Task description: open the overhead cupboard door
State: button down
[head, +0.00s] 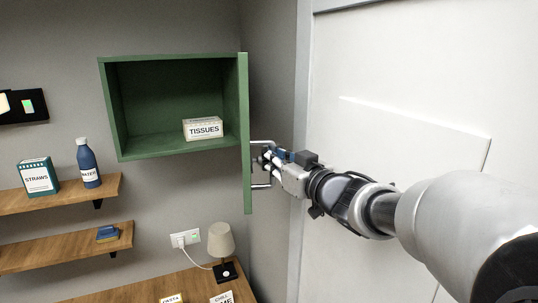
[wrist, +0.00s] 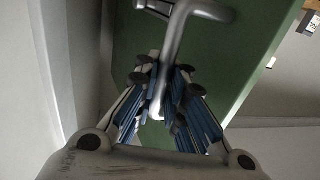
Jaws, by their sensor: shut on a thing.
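The green overhead cupboard (head: 180,148) hangs on the grey wall in the head view. Its door (head: 246,190) stands swung out at the right side, seen nearly edge-on, and the inside is in view. The metal bar handle (head: 262,143) is on the door's right-hand face. My gripper (head: 268,160) is at the handle, to the right of the door. In the wrist view the blue-padded fingers of my gripper (wrist: 163,95) are closed around the handle (wrist: 178,38), with the green door (wrist: 225,50) behind it.
A tissues box (head: 203,128) stands inside the cupboard. Wooden shelves (head: 60,196) at left carry a straws box (head: 38,178) and a blue bottle (head: 88,165). A lamp (head: 221,243) stands below the cupboard. A white panelled door (head: 390,85) is close behind my arm at right.

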jog(key=shift+f, duration=0.25)
jog(key=c, duration=2.1)
grip_release()
jog(key=shift+c, duration=0.2)
jog(key=shift+o, duration=1.3)
jog(key=shift+s+d+r, duration=0.1)
jog(key=shift+s+r, duration=0.15)
jog(key=shift+s, duration=0.1)
jog(key=shift+o, duration=1.1)
jog(key=shift+w, duration=0.2)
jog(key=v, duration=1.2)
